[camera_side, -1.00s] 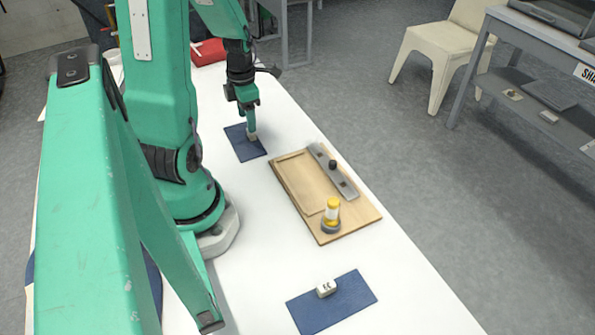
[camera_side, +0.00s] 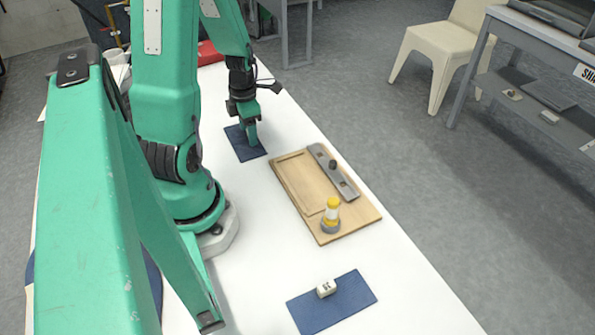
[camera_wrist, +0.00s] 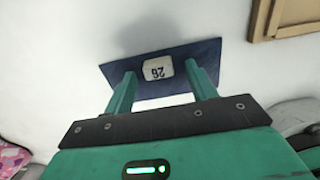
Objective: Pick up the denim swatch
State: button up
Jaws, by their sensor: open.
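A dark blue denim swatch (camera_side: 238,150) lies flat on the white table at the far end, under my gripper (camera_side: 251,141). In the wrist view the swatch (camera_wrist: 212,58) has a white block (camera_wrist: 158,69) on it, marked with a number that appears upside down. My gripper (camera_wrist: 163,77) is open, its two green fingers on either side of the block and over the swatch. I cannot tell whether the fingertips touch the cloth. In the side view the fingers hide the block. A second blue swatch (camera_side: 345,308) with a white marked block (camera_side: 326,288) lies at the near end.
A red item (camera_side: 208,52) is at the far end of the table. The table's right edge runs beside the board.

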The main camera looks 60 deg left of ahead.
jog(key=shift+c, duration=0.3)
jog(key=c, duration=1.1)
jog(key=shift+r, duration=0.15)
jog(key=shift+r, duration=1.45)
jog(key=w+d+r, duration=0.3)
jog(key=d+r, duration=0.5)
jog(key=d, duration=0.3)
jog(key=shift+w, duration=0.3)
jog(key=shift+d, duration=0.1)
jog(key=shift+f+m, duration=0.1)
jog(key=shift+m, duration=0.2)
